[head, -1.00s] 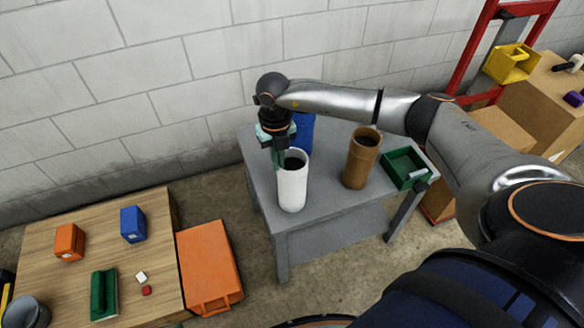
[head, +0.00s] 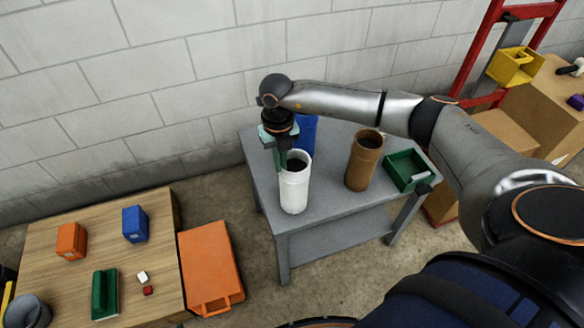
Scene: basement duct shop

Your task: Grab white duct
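The white duct (head: 294,190) is an open-topped cylinder standing upright on the grey table (head: 335,205). My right gripper (head: 281,158) points down at the left side of its rim. A teal finger reaches down beside the rim at the left. The other finger is not clearly seen, so I cannot tell whether the fingers touch the duct or how far apart they are. My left gripper is not in view.
A blue cylinder (head: 306,136) stands behind the white duct, and a brown duct (head: 362,165) to its right. A green bin (head: 408,170) sits at the table's right. An orange case (head: 209,265) and a wooden table (head: 60,220) lie left.

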